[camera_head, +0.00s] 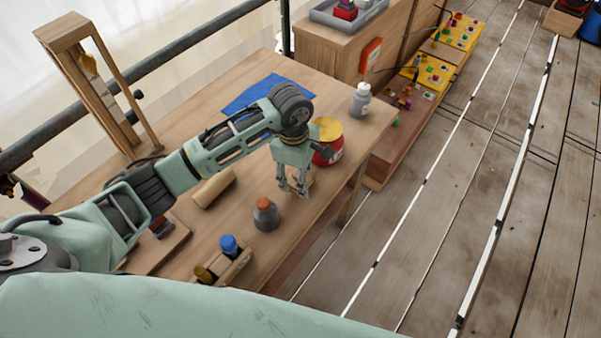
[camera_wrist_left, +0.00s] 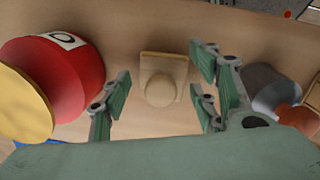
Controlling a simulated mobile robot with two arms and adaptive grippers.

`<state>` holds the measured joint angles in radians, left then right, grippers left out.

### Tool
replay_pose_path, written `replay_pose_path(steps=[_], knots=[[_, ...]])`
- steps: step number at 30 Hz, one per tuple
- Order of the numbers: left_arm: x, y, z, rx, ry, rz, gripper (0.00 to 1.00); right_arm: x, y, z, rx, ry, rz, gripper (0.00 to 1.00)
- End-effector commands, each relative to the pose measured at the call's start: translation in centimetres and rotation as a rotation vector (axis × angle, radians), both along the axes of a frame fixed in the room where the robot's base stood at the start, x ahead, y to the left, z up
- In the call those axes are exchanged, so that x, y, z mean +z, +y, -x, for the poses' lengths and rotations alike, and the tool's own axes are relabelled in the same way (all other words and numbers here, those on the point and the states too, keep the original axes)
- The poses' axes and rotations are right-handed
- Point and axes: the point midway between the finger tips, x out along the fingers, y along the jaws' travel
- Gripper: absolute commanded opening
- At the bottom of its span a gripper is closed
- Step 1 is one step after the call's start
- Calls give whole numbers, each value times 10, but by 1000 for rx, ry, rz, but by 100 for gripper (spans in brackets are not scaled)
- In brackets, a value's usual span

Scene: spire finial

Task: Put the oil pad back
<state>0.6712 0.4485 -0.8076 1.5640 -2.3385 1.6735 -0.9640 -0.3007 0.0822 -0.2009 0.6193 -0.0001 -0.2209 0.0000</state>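A small beige square block with a round knob on top (camera_wrist_left: 158,90), which looks like the oil pad, sits on the wooden table (camera_head: 330,95) in the left wrist view. My left gripper (camera_head: 293,188) points down over it. In the left wrist view its fingers (camera_wrist_left: 163,103) are spread apart, with the knob showing between them and a gap on both sides. The fingers mostly hide the block in the head view. My right gripper is not in view.
A red jar with a yellow lid (camera_head: 331,150) and a grey bottle with an orange cap (camera_head: 265,215) stand close on either side of my left gripper.

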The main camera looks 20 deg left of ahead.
Motion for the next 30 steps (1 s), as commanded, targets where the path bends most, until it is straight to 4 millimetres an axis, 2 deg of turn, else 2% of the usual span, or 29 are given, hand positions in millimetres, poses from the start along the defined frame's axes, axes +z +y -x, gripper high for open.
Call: replay_pose_path(steps=[10,14,24,30], knots=[[1,0,0,0,-1,0,62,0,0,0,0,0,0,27],[11,1,-1,-1,-5,0,62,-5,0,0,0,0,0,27],[79,7,1,-1,-6,0,62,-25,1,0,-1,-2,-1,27],[110,9,3,1,-3,-1,62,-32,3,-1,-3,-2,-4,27]])
